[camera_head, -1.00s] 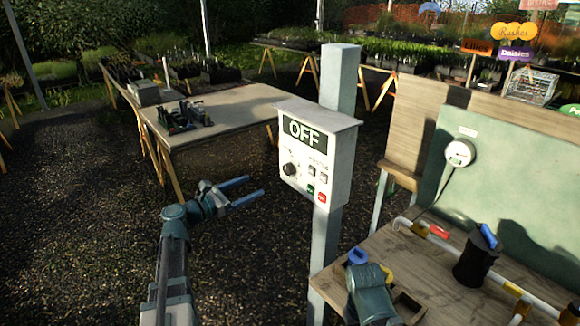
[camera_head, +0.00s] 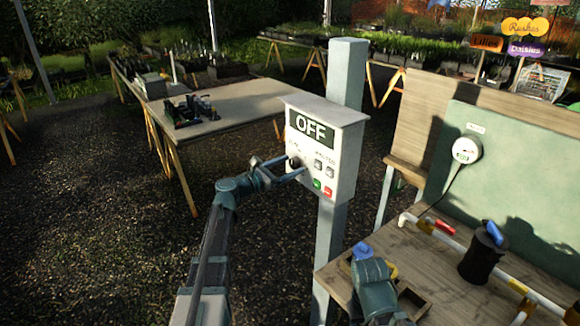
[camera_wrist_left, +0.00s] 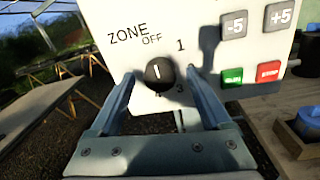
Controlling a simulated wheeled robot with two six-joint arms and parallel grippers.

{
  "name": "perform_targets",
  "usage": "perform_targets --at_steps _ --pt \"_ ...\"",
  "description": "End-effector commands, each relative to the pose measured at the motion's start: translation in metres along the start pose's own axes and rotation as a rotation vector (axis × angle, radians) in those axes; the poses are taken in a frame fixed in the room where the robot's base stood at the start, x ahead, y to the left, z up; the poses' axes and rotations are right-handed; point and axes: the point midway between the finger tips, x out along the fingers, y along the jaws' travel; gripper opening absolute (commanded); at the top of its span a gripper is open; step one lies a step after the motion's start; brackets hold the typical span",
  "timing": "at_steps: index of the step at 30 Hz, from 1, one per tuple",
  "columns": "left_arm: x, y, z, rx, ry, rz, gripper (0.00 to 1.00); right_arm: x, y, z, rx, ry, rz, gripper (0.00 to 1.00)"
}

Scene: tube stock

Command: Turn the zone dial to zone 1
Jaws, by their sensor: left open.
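The zone dial is a round black knob (camera_wrist_left: 159,73) with a white mark, on the white front of the control box (camera_head: 322,155). In the left wrist view its mark points up towards OFF; the label 1 is up and right of it. The box display (camera_head: 311,127) reads OFF. My left gripper (camera_wrist_left: 160,76) is open, with one finger on each side of the knob. I cannot tell if the fingers touch it. In the head view the left gripper (camera_head: 294,166) reaches the box from the left and partly covers the dial.
Grey -5 (camera_wrist_left: 233,24) and +5 (camera_wrist_left: 281,17) buttons, a green button (camera_wrist_left: 232,77) and a red STOP button (camera_wrist_left: 269,71) lie right of the dial. The box stands on a grey post (camera_head: 330,255). A wooden bench (camera_head: 420,270) is at the right.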

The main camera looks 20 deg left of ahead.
Motion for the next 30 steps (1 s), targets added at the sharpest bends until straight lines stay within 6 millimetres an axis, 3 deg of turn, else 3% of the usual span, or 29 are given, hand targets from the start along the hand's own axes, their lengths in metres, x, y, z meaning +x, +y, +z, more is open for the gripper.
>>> perform_targets --at_steps 11,24,25,30 --pt "0.005 -0.0005 0.0001 0.0 0.0 -0.001 0.82 0.0 0.0 0.0 0.0 0.0 0.0 0.5" --pt "0.0048 -0.0005 0.0 0.0 0.0 -0.001 0.04 0.0 0.0 0.0 0.0 0.0 0.0 0.5" --pt "0.0047 -0.0004 0.0 0.0 0.0 -0.001 0.0 0.0 0.0 0.0 0.0 0.0 0.0 0.5" --pt "0.0047 -0.0004 -0.0001 0.008 0.0 -0.001 0.0 0.0002 0.0 0.0 0.0 0.0 0.0 0.5"
